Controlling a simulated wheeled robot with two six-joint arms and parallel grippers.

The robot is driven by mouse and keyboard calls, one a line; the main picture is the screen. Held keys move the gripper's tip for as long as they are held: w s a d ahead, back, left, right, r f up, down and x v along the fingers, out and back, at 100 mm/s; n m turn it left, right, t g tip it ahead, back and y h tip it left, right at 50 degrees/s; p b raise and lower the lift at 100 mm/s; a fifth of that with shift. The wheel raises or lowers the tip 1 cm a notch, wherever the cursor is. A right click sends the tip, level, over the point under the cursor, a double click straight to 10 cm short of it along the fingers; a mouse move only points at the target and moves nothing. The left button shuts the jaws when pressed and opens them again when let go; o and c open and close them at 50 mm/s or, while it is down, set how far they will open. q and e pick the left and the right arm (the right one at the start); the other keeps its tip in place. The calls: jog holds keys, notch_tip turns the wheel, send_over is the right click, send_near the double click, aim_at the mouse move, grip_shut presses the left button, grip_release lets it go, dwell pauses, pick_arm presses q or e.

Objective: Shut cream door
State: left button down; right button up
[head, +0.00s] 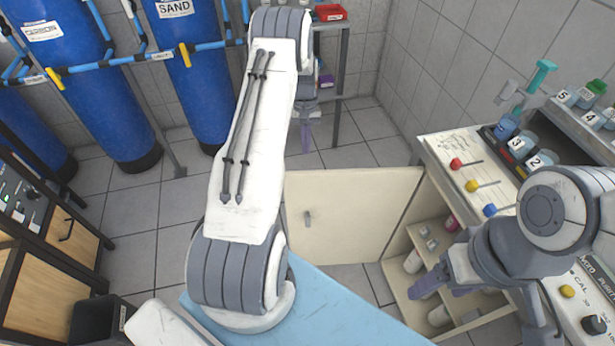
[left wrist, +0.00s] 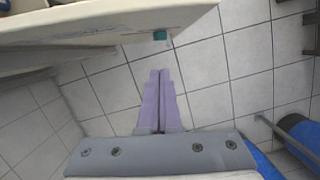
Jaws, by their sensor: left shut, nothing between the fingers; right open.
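The cream door (head: 350,215) stands wide open in the head view, reaching left from the cream cabinet (head: 400,245). A small grey handle (head: 308,217) is on its visible face, near the free edge. My left gripper (head: 306,138) appears past the door's upper left corner, apart from it in the picture and partly hidden by my arm. In the left wrist view its purple fingers (left wrist: 160,98) are together and empty. My right gripper (head: 422,290) is open and empty in front of the cabinet's shelves.
Bottles (head: 412,262) stand inside the cabinet. A bench top (head: 455,150) with coloured knobs and numbered jars is above it. Blue tanks (head: 200,85) and pipes stand at the back left. A pale slab (left wrist: 90,40) fills the wrist view's upper left. Tiled floor (head: 350,155) is clear behind the door.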

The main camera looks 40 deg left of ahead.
aim_at(308, 178)
pick_arm(q)
jog(key=shift+s+d+f+p, duration=0.5)
jog(key=shift+s+d+f, duration=0.25)
jog(key=shift+f, duration=0.55)
jog(key=shift+s+d+f+p, duration=0.5)
jog(key=shift+s+f, duration=0.3)
jog(key=shift+f, duration=0.55)
jog(key=shift+s+d+f+p, duration=0.45)
jog(key=shift+s+d+f, duration=0.3)
jog(key=shift+f, duration=0.55)
jog(key=shift+a, duration=0.15)
